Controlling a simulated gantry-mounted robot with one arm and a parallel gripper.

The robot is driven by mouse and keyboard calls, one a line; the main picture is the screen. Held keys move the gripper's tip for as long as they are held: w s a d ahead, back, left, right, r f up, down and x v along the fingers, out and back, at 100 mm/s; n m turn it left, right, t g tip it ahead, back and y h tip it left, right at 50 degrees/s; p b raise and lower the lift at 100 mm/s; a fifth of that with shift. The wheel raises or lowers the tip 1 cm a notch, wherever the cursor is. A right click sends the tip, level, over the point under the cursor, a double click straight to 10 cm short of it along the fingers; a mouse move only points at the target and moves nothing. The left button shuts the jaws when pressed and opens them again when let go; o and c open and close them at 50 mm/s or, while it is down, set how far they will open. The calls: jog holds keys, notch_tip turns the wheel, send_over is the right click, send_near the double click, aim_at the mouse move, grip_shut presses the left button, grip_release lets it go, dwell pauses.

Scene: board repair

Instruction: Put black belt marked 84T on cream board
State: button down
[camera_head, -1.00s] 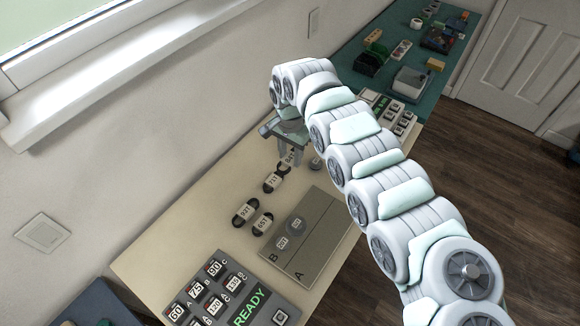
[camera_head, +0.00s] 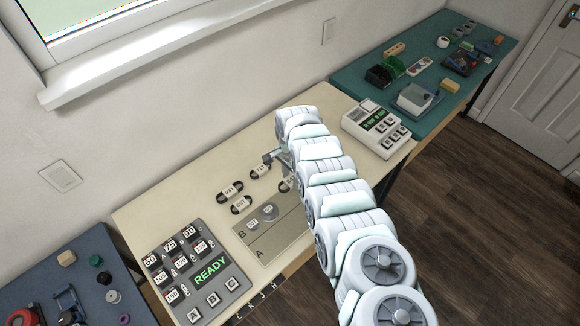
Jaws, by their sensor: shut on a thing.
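My gripper (camera_head: 286,176) is partly hidden by my arm and points down over the cream table. It is shut on a black belt (camera_head: 288,185) with a white label, just above and right of the board's back end. The label is too small to read surely. The held belt appears apart from the pulleys. Three other black labelled belts lie on the table: one at the back (camera_head: 259,171), one at the left (camera_head: 230,189), and one near the board (camera_head: 241,205).
A grey panel (camera_head: 198,265) with number tiles and a green READY display stands left of the board. A white keypad device (camera_head: 375,128) is at the table's far end. A teal bench (camera_head: 440,112) with loose items lies beyond; a blue bench (camera_head: 80,270) is front left.

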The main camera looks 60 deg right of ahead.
aim_at(291, 179)
notch_tip(291, 179, down, 3)
jog(key=b, duration=0.3)
jog(key=shift+w+f+b, duration=0.15)
jog(key=shift+f+b, duration=0.05)
jog(key=shift+b, duration=0.2)
notch_tip(291, 179, down, 5)
jog(key=b, duration=0.7)
jog(key=shift+f, duration=0.2)
jog(key=shift+f, duration=0.5)
jog(key=c, duration=0.8)
grip_release()
jog(key=shift+r+p, duration=0.7)
jog(key=shift+r, duration=4.7)
